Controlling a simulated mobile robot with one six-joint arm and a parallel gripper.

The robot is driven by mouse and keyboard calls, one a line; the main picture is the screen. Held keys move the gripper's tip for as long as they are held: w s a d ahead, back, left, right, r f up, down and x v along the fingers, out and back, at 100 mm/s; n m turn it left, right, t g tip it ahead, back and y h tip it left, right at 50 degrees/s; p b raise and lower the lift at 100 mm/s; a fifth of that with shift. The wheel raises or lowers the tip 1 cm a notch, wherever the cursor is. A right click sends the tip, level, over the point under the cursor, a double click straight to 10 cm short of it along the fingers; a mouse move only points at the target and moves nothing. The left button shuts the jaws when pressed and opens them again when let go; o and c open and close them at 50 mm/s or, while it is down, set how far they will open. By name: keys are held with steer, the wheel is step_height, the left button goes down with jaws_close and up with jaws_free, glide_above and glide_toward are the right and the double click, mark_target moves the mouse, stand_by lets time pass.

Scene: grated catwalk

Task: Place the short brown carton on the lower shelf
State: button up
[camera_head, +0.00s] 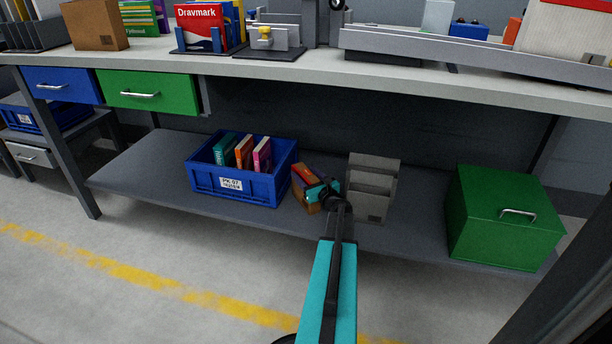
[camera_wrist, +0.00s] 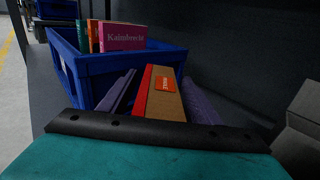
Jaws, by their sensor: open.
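A short brown carton (camera_head: 299,177) with a red side and a red-orange label sits on the grey lower shelf (camera_head: 140,172), just right of the blue crate. In the wrist view the carton (camera_wrist: 166,104) lies between the two purple-grey fingers of my gripper (camera_wrist: 158,97). My gripper (camera_head: 318,193) is open around it, and a gap shows beside the right finger. In the head view my gripper partly hides the carton. I cannot tell whether a finger touches it.
The blue crate (camera_head: 228,185) with several books stands left of the carton. A grey stepped holder (camera_head: 372,190) stands close on the right, and a green box (camera_head: 500,220) further right. The worktop (camera_head: 300,65) overhangs the shelf. Another brown box (camera_head: 95,25) stands on it.

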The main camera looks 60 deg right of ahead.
steer(key=shift+r, duration=0.1)
steer(key=shift+r, duration=0.15)
steer(key=p+v, duration=0.3)
steer(key=v, duration=0.9)
steer(key=shift+p, duration=0.3)
stand_by(0.3)
